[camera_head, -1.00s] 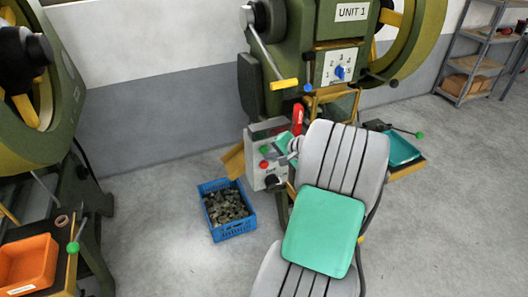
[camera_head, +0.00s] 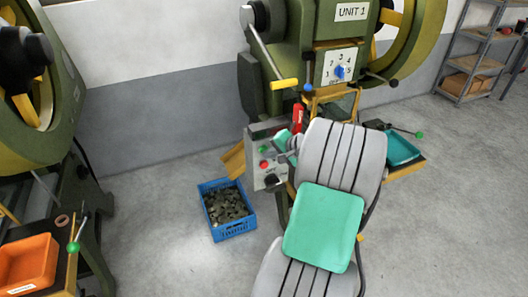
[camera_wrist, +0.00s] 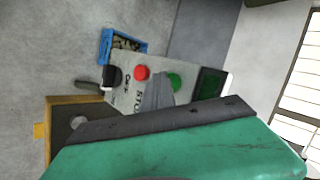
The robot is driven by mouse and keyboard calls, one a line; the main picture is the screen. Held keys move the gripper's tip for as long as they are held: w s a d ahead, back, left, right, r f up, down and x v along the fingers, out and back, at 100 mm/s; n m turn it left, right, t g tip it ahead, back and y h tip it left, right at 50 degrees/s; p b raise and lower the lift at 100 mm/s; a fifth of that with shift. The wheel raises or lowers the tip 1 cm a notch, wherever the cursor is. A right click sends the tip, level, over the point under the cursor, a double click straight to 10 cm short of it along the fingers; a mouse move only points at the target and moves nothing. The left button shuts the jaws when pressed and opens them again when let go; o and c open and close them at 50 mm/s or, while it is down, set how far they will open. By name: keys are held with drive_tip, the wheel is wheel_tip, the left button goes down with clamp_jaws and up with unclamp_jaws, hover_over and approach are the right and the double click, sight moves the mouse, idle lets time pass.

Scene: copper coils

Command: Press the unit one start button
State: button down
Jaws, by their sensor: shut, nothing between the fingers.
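The machine marked UNIT 1 (camera_head: 351,12) stands at the back centre. Its pale control box (camera_head: 256,180) carries a green button (camera_head: 265,149), a red button (camera_head: 264,164) and a black knob (camera_head: 271,180). In the wrist view the green button (camera_wrist: 175,82), red button (camera_wrist: 142,73) and black knob (camera_wrist: 112,77) sit in a row on the box. My gripper (camera_wrist: 158,92) is shut and empty. Its grey tips appear in front of the panel, just beside the green button. I cannot tell whether they touch it. In the head view my arm hides much of the gripper.
A blue crate (camera_head: 233,231) of metal pieces stands on the floor left of the box. A teal tray (camera_head: 403,148) sits on the machine's right side. Another green machine (camera_head: 30,150) with an orange bin (camera_head: 28,262) stands at left. Shelves (camera_head: 480,64) are at back right.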

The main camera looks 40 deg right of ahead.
idle(0.5)
drive_tip(key=shift+s+a, duration=0.2)
drive_tip(key=shift+s, duration=0.55)
drive_tip(key=s, duration=0.2)
drive_tip(key=s+a+p, duration=0.1)
drive_tip(key=s, duration=0.1)
drive_tip(key=shift+s+a, duration=0.2)
drive_tip(key=shift+s, duration=0.2)
idle(0.4)
